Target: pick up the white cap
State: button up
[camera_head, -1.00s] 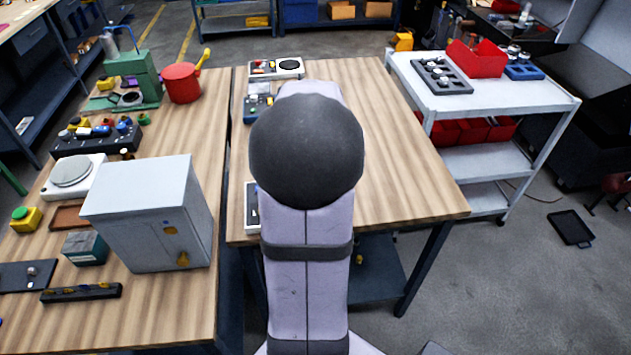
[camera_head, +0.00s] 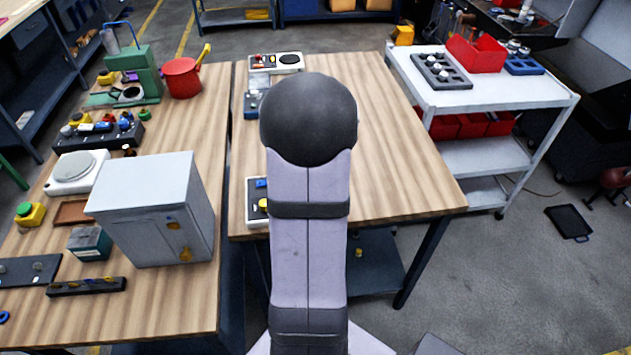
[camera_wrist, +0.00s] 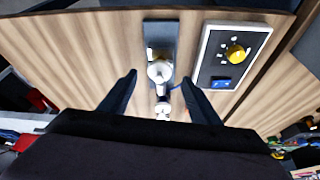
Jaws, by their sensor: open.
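In the wrist view my gripper (camera_wrist: 158,80) is open, with its two dark fingers apart and nothing held. Between the fingertips is a small white round piece (camera_wrist: 160,71), which looks like the white cap. It is at the lower end of a dark grey plate or holder (camera_wrist: 161,32) on the wooden table. A second pale, shiny piece (camera_wrist: 163,108) shows just below it, between the fingers; I cannot tell whether the two are joined. In the head view my arm hides the gripper and the white cap.
A control box (camera_wrist: 213,75) with a yellow knob and blue switch lies right of the fingers; it also shows in the head view (camera_head: 251,216). The wooden table (camera_head: 400,165) is clear on its right. A white cart (camera_head: 500,92) stands beyond it.

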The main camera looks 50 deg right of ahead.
jog(key=shift+p+x, duration=0.4)
jog(key=shift+x, duration=1.15)
jog(key=c, duration=1.1)
